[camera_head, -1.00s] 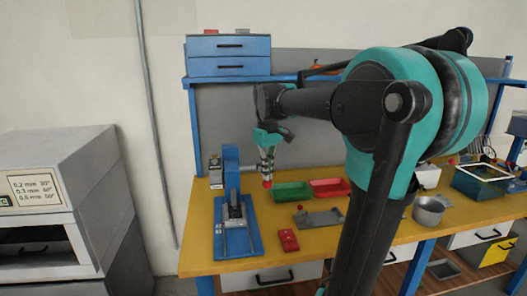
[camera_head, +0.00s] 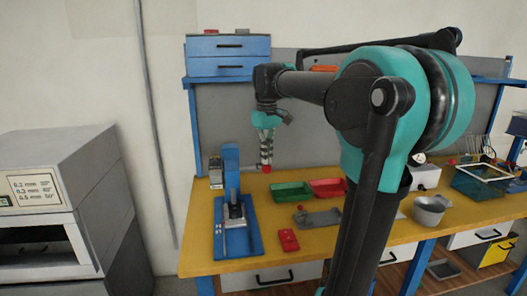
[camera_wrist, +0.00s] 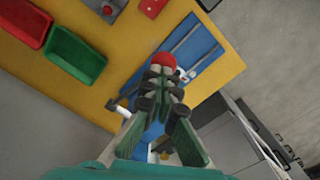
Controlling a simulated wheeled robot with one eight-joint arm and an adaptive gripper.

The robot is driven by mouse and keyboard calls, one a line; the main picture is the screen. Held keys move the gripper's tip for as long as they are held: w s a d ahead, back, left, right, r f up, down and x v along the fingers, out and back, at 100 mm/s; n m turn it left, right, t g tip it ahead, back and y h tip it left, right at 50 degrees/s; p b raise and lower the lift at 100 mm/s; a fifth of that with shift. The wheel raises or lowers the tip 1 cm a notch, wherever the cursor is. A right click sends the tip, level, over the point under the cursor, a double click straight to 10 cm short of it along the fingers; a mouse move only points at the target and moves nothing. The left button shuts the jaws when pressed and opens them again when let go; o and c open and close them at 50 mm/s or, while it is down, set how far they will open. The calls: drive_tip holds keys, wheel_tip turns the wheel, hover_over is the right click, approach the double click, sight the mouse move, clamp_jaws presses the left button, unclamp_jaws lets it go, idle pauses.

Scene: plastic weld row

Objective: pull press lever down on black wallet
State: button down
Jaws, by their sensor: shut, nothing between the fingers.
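The blue press (camera_head: 231,180) stands at the left end of the yellow bench. A small dark block (camera_head: 235,211) sits on its bed. It may be the black wallet, but is too small to be sure. My gripper (camera_head: 266,160) points down to the right of the press column, with its fingers shut. A red ball knob (camera_head: 267,169), seemingly the press lever's end, is right below the fingertips. In the wrist view the knob (camera_wrist: 162,61) shows just past the fingertips (camera_wrist: 163,76); I cannot tell whether they touch. The lever's arm is mostly hidden.
A green bin (camera_head: 291,196) and a red bin (camera_head: 328,188) stand right of the press. A grey pot (camera_head: 430,210) stands farther right. A blue drawer unit (camera_head: 229,57) sits on the shelf above.

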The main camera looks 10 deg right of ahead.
drive_tip(key=w+r, duration=0.3)
drive_tip(key=r, duration=0.6)
drive_tip(key=shift+r, duration=0.2)
idle(0.5)
